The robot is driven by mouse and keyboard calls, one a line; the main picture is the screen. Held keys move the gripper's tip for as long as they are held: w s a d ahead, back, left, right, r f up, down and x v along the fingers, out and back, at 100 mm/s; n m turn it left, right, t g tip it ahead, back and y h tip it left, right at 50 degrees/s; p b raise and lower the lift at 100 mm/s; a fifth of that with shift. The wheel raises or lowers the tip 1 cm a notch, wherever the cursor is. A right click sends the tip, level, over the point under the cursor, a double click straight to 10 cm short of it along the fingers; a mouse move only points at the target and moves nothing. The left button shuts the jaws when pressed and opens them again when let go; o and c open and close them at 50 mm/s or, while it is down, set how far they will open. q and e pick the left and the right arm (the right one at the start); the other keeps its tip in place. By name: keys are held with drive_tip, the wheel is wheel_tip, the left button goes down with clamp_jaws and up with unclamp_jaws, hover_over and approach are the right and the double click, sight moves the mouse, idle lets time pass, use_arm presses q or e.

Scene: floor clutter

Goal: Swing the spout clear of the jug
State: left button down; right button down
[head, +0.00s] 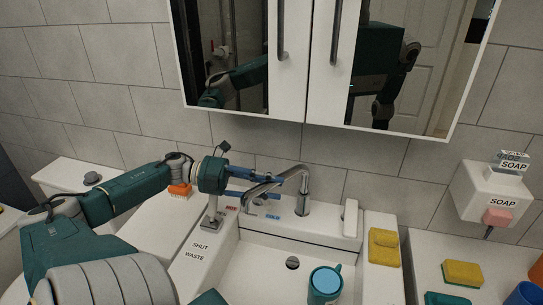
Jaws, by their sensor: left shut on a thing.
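The chrome spout (262,187) curves out to the left from its upright post (304,192) at the back of the white sink (262,262). Its tip hangs over the left part of the basin. My left gripper (280,186) is shut on the spout, with its blue fingers reaching in from the left; they hide part of it. The teal jug (316,297), with light blue contents, stands upright in the basin at the front right. The spout's tip is to the left of and behind the jug, apart from it. My right gripper is not in view.
A mirrored cabinet (307,60) hangs above the tap. A grey lever (212,217) stands on the left ledge near the SHUT and WASTE labels. An orange brush (180,190) lies behind it. Yellow sponges (384,247) and a soap dispenser (488,192) are at the right.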

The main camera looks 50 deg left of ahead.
use_arm(q)
drive_tip(key=c, duration=1.6)
unclamp_jaws()
drive_tip(key=shift+o, duration=0.2)
drive_tip(key=v, duration=1.2)
